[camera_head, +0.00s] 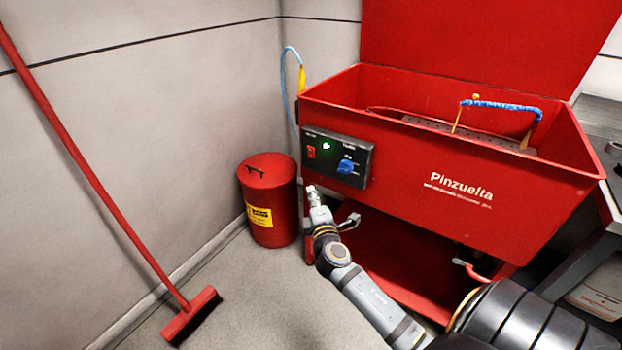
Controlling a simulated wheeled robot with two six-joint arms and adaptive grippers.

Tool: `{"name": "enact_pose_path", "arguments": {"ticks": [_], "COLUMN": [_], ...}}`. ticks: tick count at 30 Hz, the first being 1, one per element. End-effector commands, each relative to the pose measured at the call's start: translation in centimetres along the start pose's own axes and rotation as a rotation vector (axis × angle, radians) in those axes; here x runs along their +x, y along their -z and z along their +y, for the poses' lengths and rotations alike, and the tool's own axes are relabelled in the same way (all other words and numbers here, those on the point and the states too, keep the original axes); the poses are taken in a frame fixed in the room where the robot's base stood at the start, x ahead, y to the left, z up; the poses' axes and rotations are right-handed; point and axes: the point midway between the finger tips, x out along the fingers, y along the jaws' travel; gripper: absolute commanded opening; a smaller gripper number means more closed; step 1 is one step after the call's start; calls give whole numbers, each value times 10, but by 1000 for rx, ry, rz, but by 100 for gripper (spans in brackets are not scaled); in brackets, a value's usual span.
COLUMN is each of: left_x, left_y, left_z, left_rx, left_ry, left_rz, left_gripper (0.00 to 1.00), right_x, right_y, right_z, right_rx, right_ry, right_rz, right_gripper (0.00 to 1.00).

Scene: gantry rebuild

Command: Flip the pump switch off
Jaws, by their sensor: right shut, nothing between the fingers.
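The pump switch (311,152) is a small red switch at the left of the dark control panel (336,168) on the front of the red parts washer (450,150). A green light (326,146) glows beside it, and a blue knob (346,166) sits to its right. The switch's exact position is too small to tell. My right gripper (312,190) is shut and empty. In the picture it is just below the panel's lower left part, apart from the switch. My left gripper is not in view.
A red bin (269,200) with a yellow label stands left of the washer. A red broom (110,200) leans at the left wall. A blue hose (503,106) arches over the basin. A dark bench (590,240) stands at the right.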

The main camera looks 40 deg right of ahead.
Motion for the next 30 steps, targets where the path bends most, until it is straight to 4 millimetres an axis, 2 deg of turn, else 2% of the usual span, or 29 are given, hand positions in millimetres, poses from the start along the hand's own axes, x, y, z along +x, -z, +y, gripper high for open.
{"name": "enact_pose_path", "arguments": {"ticks": [1, 4, 13, 16, 20, 30], "left_x": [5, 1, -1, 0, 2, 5], "left_y": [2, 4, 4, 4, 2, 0], "left_z": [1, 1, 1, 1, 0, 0], "left_rx": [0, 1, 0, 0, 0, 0], "left_ry": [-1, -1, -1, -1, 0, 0], "left_rz": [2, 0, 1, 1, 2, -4], "left_gripper": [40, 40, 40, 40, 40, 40], "right_x": [-1, -3, -2, 6, 28, 101], "right_y": [1, 1, 1, 1, 1, 1], "right_z": [10, 28, 30, 31, 34, 38], "right_rx": [-17, -37, -36, -35, -35, -34], "right_ry": [-40, -77, -77, -77, -78, -77], "right_rz": [-2, -6, -6, -6, -8, -7], "right_gripper": [0, 0, 0, 0, 0, 0]}}
